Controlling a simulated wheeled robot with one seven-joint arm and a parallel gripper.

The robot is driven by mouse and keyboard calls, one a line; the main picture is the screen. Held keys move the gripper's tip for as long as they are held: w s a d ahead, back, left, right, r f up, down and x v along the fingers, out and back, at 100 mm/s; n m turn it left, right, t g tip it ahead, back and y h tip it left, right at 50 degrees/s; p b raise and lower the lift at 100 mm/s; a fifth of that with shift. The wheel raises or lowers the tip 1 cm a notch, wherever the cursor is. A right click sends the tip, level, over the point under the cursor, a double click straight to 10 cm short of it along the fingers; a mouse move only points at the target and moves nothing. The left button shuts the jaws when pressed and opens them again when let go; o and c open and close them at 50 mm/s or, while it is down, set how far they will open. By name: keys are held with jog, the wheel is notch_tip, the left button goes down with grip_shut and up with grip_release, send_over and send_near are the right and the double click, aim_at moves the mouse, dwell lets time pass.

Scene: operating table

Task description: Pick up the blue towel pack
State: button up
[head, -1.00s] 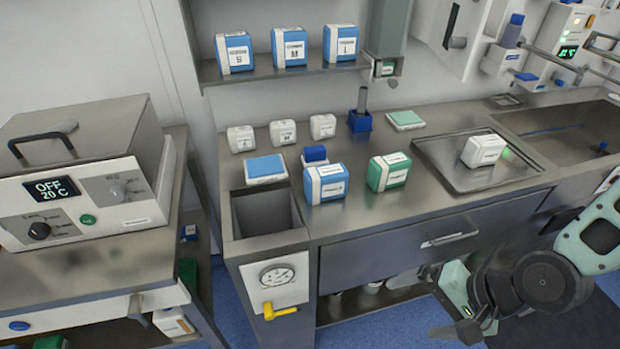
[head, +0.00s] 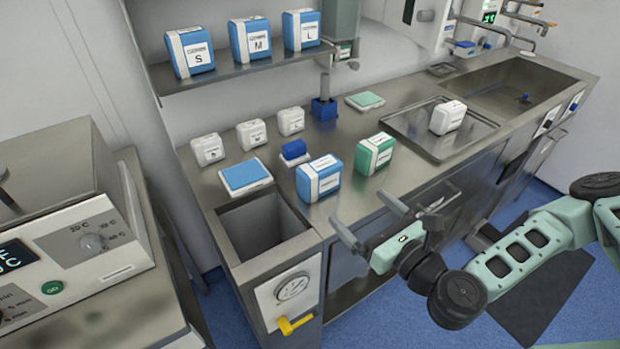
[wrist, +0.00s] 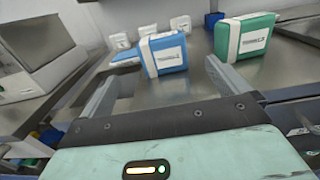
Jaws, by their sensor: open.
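The blue towel pack (head: 319,178) is a blue box with a white label band, standing upright on the steel counter near its front edge. It also shows in the wrist view (wrist: 168,56), beyond and between the fingers. My gripper (head: 368,219) is open and empty in front of the counter, a short way from the pack and apart from it. Its two fingers also show in the wrist view (wrist: 160,86), pointing towards the counter. A green pack (head: 374,154) of the same shape stands just right of the blue one.
A flat blue-topped item (head: 245,177) and a small dark blue block (head: 293,150) lie left of the pack. Three small white packs (head: 250,134) stand behind. An open sink-like bin (head: 265,225) is at the counter's left. A tray (head: 413,126) with a white pack lies right.

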jog(key=p, duration=0.2)
send_near(315, 165)
jog(key=w, duration=0.1)
jog(key=w+a, duration=0.1)
jog(key=w, duration=0.1)
jog(key=w+a+f, duration=0.1)
jog(key=shift+w+a, duration=0.1)
jog(key=shift+w, duration=0.2)
jog(key=p+x, duration=0.2)
jog(key=x, duration=0.3)
jog(key=shift+w+p, duration=0.1)
jog(key=shift+p, duration=0.25)
jog(key=shift+w+a+f, duration=0.2)
jog(key=shift+w+a, duration=0.1)
jog(key=shift+w, duration=0.15)
jog(key=c, duration=0.8)
